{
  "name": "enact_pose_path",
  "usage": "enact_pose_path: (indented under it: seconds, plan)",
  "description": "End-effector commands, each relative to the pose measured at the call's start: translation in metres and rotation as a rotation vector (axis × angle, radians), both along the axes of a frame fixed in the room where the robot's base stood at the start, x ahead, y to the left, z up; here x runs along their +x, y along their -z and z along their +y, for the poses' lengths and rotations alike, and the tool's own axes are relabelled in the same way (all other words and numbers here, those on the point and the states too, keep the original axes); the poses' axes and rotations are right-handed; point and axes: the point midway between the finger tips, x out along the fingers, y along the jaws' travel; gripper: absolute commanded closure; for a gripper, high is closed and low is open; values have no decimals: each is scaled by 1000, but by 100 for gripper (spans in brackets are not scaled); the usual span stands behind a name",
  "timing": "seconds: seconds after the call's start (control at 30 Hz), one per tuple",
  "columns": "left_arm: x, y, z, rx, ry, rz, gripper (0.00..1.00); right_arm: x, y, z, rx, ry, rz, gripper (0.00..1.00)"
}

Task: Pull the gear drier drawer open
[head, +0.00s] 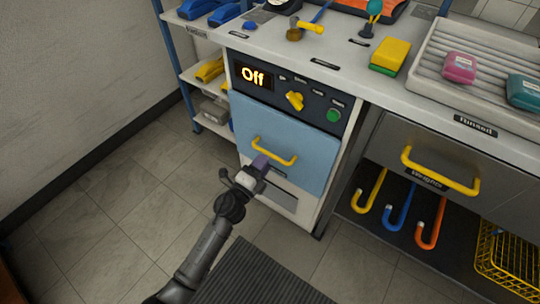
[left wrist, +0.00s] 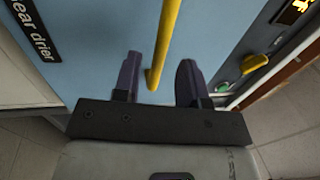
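The gear drier drawer (head: 290,138) has a light blue front and looks closed, below a dark panel whose display (head: 254,77) reads "Off". Its yellow bar handle (head: 274,152) runs across the front. My left gripper (head: 259,163) is at the left end of this handle. In the left wrist view the two dark fingers (left wrist: 158,82) are apart, with the lower end of the yellow handle (left wrist: 165,45) between them and a gap on both sides. Part of a label reading "ear drier" (left wrist: 36,30) shows there. My right gripper is not in view.
A grey drawer with a yellow handle (head: 440,172) is to the right, above hanging hooks (head: 400,205) and a yellow basket (head: 508,258). A yellow knob (head: 295,100) and a green button (head: 333,115) sit on the panel. The tiled floor (head: 120,205) at left is clear.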

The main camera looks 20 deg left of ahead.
Motion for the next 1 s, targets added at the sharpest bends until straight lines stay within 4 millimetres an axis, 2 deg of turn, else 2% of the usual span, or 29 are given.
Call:
enact_pose_path:
  seconds: [0.1,0.3,0.77,1.0]
  plan:
    - [17,-3,-4,1,1,-2,61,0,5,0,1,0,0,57]
    - [34,-6,-8,0,0,0,61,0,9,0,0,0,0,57]
    - [40,-8,-10,-1,0,1,61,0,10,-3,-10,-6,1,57]
    - [39,-8,-10,-1,0,0,84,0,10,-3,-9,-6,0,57]
